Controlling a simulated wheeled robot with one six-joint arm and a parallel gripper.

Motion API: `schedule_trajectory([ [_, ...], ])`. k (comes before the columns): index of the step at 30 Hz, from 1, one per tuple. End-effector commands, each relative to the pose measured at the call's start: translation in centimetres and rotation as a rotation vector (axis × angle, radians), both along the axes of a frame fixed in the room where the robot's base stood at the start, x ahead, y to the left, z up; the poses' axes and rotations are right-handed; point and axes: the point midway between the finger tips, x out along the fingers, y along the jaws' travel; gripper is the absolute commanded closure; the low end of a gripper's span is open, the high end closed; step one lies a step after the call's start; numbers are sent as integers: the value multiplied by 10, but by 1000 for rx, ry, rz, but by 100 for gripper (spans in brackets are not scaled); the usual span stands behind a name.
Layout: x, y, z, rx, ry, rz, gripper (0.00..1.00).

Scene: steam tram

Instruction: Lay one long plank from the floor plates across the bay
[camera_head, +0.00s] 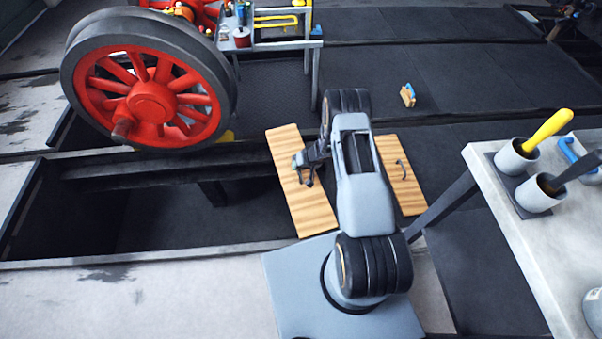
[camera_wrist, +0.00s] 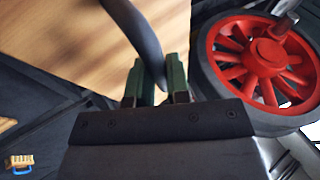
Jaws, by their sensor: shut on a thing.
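A long light-wood plank (camera_head: 308,205) lies at the right end of the dark open bay (camera_head: 150,215), its length running from the far side to the near edge. My gripper (camera_head: 303,166) is over its middle. In the wrist view, the green jaws (camera_wrist: 160,82) are shut on the plank's dark curved handle (camera_wrist: 140,35), and the plank's wood face (camera_wrist: 65,40) fills the upper left. I cannot tell whether the plank touches the bay edges or hangs just above them. A second plank (camera_head: 408,196) with a dark handle lies on the dark floor plates right of my arm, partly hidden by it.
A large red spoked wheel (camera_head: 152,100) stands at the bay's far side. A brush (camera_head: 408,95) with a blue handle lies on the floor plates (camera_head: 470,80). A pale table (camera_head: 510,205) with tool cups stands at right. A tool trolley (camera_head: 315,44) stands behind.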

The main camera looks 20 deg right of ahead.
Motion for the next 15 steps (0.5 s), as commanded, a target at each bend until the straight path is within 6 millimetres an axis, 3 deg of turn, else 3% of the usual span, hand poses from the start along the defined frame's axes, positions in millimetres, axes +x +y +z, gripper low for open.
schedule_trajectory([
  [1, 9, 0, -25, 0, -6, -8, 100],
  [15, 73, 3, -141, 4, -17, -120, 100],
])
